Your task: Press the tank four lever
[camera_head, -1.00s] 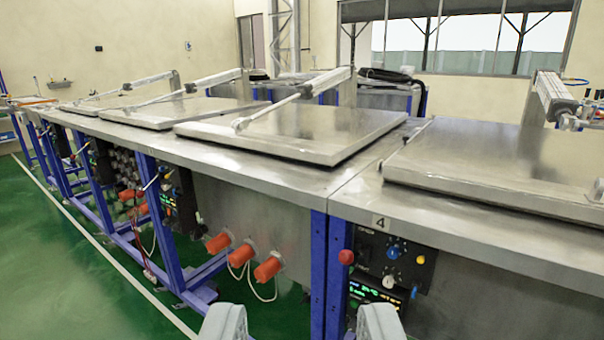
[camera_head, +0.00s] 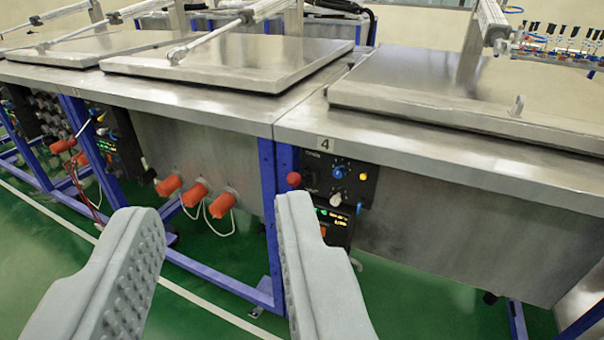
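Tank four (camera_head: 440,215) is a steel tank at the right, with a "4" label (camera_head: 326,144) on its front rim. Below the label is a dark control panel (camera_head: 345,180) with blue, white and yellow knobs. A red ball (camera_head: 293,179), which looks like the lever's end, stands at the panel's left edge; its shaft is not clear. My gripper (camera_head: 217,218) is open and empty, with its two grey ridged fingers apart in the foreground. The right fingertip shows just below the red ball in the picture; I cannot tell the depth between them. The right finger hides part of the lower panel.
Tank four's lid (camera_head: 430,85) is down. A neighbouring tank with a closed lid (camera_head: 225,60) stands to its left. Orange fittings (camera_head: 195,194) with white cables stick out below that lid. Blue frame legs (camera_head: 268,215) stand between the tanks. The green floor (camera_head: 215,250) in front is clear.

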